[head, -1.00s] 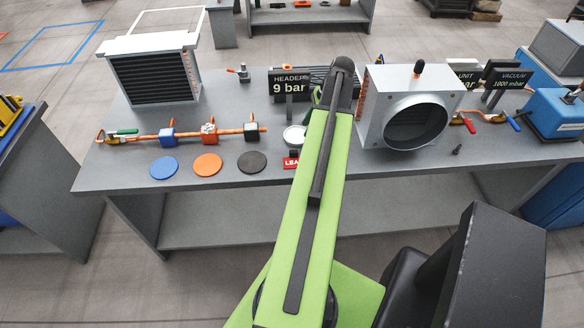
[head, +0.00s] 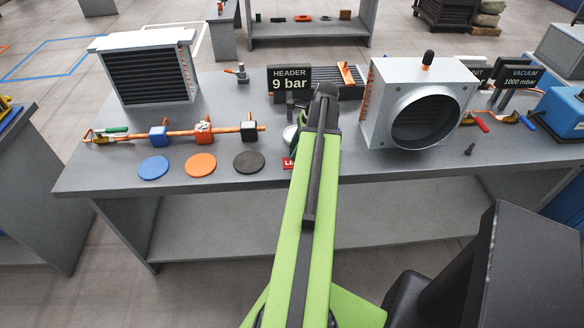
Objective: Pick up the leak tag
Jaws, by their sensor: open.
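The leak tag (head: 288,163) is a small red tag with white letters, lying at the front part of the grey bench top. Only its left end shows in the head view; my green arm covers the rest. My arm reaches forward over the bench, just right of the visible part of the tag. My gripper is hidden behind the arm, so its fingers and their distance to the tag cannot be seen.
Blue (head: 154,168), orange (head: 201,165) and black (head: 249,162) discs lie left of the tag. A copper pipe with coloured blocks (head: 159,136) lies behind them. A "HEADER 9 bar" sign (head: 289,79) stands behind. A grey duct box (head: 384,100) stands close to the right of my arm.

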